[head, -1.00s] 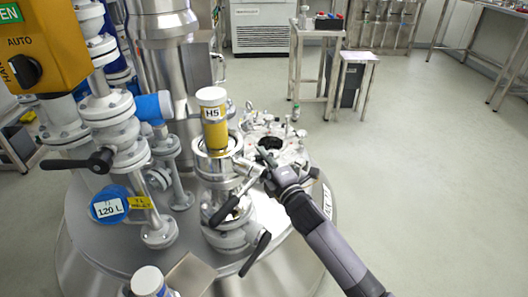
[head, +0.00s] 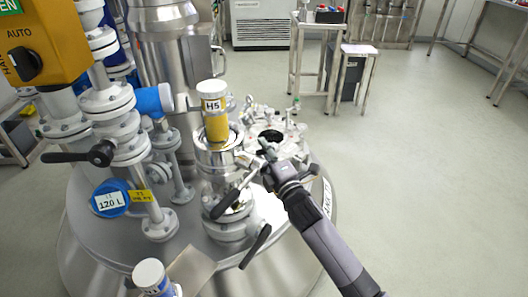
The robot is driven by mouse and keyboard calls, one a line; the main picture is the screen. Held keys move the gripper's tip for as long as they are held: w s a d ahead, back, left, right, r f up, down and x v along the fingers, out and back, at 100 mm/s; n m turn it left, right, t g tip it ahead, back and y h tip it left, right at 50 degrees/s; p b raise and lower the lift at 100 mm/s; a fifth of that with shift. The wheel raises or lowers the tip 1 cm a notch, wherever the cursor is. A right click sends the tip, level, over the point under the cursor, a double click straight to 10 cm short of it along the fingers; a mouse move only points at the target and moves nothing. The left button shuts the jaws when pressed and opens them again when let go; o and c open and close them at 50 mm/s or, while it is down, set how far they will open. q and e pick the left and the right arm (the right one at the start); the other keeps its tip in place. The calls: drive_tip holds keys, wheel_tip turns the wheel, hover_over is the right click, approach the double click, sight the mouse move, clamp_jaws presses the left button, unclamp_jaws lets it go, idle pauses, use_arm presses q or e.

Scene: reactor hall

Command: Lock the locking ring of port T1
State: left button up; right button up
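A steel port with a metal ring (head: 217,157) around its top stands on the vessel lid, left of centre in the head view. I cannot read a T1 label on it. A white-capped yellow canister marked H5 (head: 215,112) stands upright in the port's mouth. A black-gripped lever (head: 225,203) and a lower black handle (head: 256,246) are on the port's front right. My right gripper (head: 258,160) is at the ring's right side, close to a short metal lug. Its fingers are small and dark, so contact and opening are unclear. My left gripper is not in view.
Valves and pipes (head: 118,125), a yellow switch box (head: 42,42) and a blue 120 L tag (head: 110,199) crowd the left. A white-capped bottle (head: 150,276) is at the bottom. An open hatch (head: 270,136) lies behind my gripper.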

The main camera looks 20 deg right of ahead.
drive_tip(key=s+d, duration=0.2)
drive_tip(key=s, duration=1)
drive_tip(key=shift+f, duration=0.35)
drive_tip(key=shift+w, duration=0.1)
